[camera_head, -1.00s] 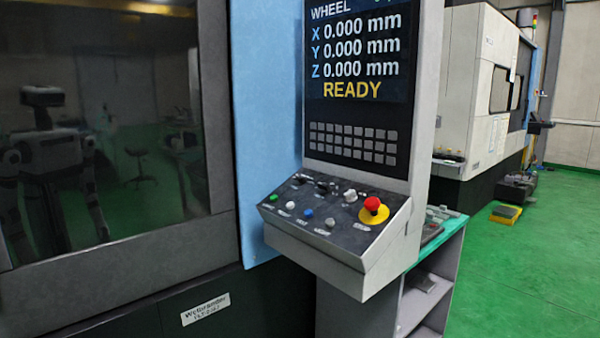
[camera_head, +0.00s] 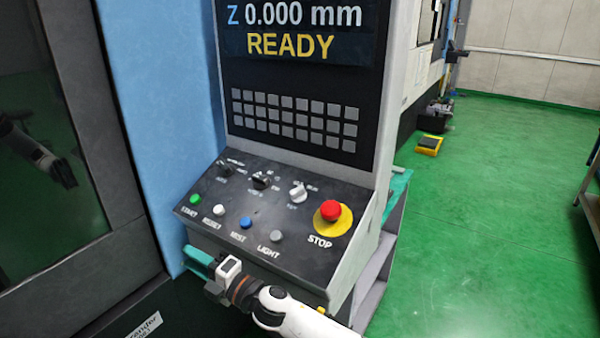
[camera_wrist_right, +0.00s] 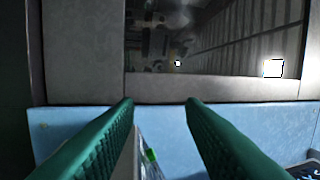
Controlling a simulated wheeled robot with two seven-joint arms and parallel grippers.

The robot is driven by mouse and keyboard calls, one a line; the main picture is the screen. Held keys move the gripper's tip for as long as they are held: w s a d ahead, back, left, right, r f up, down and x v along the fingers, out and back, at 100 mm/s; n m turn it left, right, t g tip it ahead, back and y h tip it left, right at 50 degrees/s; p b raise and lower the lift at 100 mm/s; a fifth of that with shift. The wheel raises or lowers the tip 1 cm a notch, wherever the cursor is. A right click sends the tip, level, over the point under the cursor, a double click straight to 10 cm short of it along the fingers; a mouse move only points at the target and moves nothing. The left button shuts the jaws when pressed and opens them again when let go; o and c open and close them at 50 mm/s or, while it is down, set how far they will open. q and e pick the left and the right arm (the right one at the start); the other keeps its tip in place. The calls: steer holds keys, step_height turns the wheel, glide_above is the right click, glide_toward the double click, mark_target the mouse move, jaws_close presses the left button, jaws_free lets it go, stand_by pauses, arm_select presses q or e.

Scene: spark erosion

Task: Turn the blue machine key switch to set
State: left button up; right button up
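The blue machine's sloped control panel (camera_head: 205,208) carries a row of three small switches. The left one (camera_head: 226,170) and middle one (camera_head: 262,181) are dark, and the right one (camera_head: 297,192) is silver-white. Their labels are too small to read, so I cannot tell surely which is the key switch or its setting. My right gripper (camera_head: 192,258) is below the panel's front left edge, apart from the switches. In the wrist view its two green fingers (camera_wrist_right: 160,105) are spread with nothing between them. My left gripper is not in view.
Below the switches are a green button (camera_head: 195,199), white button (camera_head: 219,210), blue button (camera_head: 246,222) and grey button (camera_head: 277,235). A red stop button (camera_head: 330,211) on yellow sits at the right. The READY screen (camera_head: 290,45) stands above. Green floor (camera_head: 500,220) is open at right.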

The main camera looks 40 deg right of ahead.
steer(key=s+a+r+n+g+y, duration=0.1)
steer(key=a+r+n+g+y, duration=0.1)
steer(key=r+n+y, duration=0.3)
steer(key=s+a+r+n+g+y, duration=0.1)
steer(key=a+r+n+g+y, duration=0.15)
steer(key=r+n, duration=0.4)
steer(key=n+g+h+p, duration=0.2)
steer(key=n+g+h, duration=0.9)
steer(key=n+h, duration=0.65)
glide_toward(299, 188)
steer(key=f+p, duration=0.1)
steer(key=f, duration=0.2)
steer(key=w+f+p, duration=0.1)
steer(key=f, duration=0.1)
steer(key=f+p, duration=0.1)
steer(key=f, duration=0.2)
steer(key=shift+w+d+f, duration=0.15)
steer(key=shift+w+f, duration=0.1)
steer(key=shift+f, duration=0.1)
steer(key=shift+c, duration=0.6)
jaws_close()
